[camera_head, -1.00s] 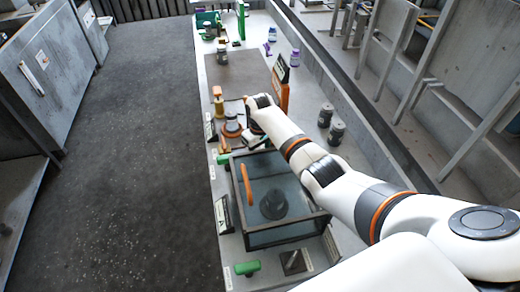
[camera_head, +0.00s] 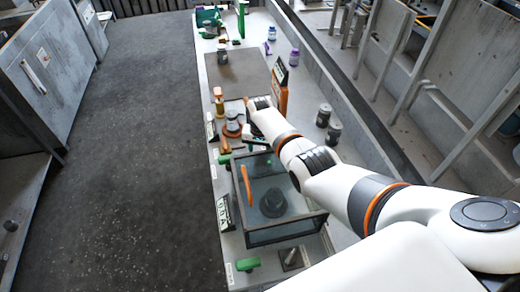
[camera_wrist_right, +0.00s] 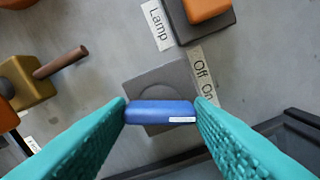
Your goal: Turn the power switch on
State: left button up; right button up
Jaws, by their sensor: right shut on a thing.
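A blue switch knob (camera_wrist_right: 162,111) sits on a dark grey square base (camera_wrist_right: 150,88) with a round disc. The label beside it reads "Off On" (camera_wrist_right: 203,77). In the right wrist view, my right gripper (camera_wrist_right: 161,108) has its teal fingers on both ends of the blue knob, shut on it. The knob lies crosswise in the picture. In the head view my right gripper (camera_head: 246,147) is small, down at the bench behind a glass-sided box, and the knob cannot be made out there. My left gripper is not in view.
An orange part on a dark base (camera_wrist_right: 208,8) labelled "Lamp" and a brass block with a brown rod (camera_wrist_right: 60,63) are nearby. In the head view, the glass-sided box (camera_head: 285,235) stands close in front. Dark jars (camera_head: 333,132) stand to the right.

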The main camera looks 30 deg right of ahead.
jog(key=shift+w+r+m, duration=0.1)
jog(key=shift+m, duration=0.5)
jog(key=o, duration=1)
jog(key=shift+r, duration=0.2)
notch_tip(320, 180, up, 12)
jog(key=shift+f+p, duration=0.25)
jog(key=shift+p, duration=0.2)
